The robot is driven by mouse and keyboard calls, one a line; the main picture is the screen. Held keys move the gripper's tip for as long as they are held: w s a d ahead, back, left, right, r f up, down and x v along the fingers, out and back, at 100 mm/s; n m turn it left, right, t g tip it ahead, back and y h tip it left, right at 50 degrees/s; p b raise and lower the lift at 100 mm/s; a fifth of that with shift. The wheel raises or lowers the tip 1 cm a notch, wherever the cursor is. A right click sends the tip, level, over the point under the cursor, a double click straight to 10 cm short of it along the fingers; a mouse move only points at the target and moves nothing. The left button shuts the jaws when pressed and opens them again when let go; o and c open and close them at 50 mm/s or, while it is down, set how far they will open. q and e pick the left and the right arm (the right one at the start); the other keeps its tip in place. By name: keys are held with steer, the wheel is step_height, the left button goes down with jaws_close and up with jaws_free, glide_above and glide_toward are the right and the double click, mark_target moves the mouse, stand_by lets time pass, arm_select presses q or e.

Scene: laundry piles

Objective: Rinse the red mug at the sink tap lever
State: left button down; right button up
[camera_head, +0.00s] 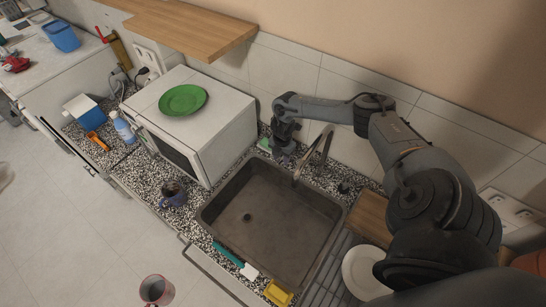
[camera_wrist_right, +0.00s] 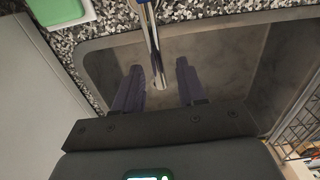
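A dull red mug (camera_head: 156,290) shows at the bottom edge of the head view, with floor behind it; what supports it is not visible. The chrome tap (camera_head: 322,146) stands at the back rim of the dark sink (camera_head: 242,216). My right gripper (camera_head: 284,148) is behind the sink, left of the tap. In the right wrist view its two fingers (camera_wrist_right: 159,88) are apart, with the tap spout (camera_wrist_right: 153,45) showing between them and nothing gripped. I cannot make out the lever separately. My left gripper is not in view.
A dark mug (camera_head: 174,195) stands on the counter left of the sink. A microwave (camera_head: 205,128) with a green plate (camera_head: 183,99) is behind it. A teal brush (camera_head: 236,262) and yellow sponge (camera_head: 278,294) lie at the front. A white plate (camera_head: 362,272) is at right. The basin is empty.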

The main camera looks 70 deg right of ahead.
mark_target(281, 160)
step_height(281, 160, up, 12)
steer(key=b, duration=0.1)
stand_by(0.7)
steer(key=shift+w, duration=0.1)
stand_by(0.3)
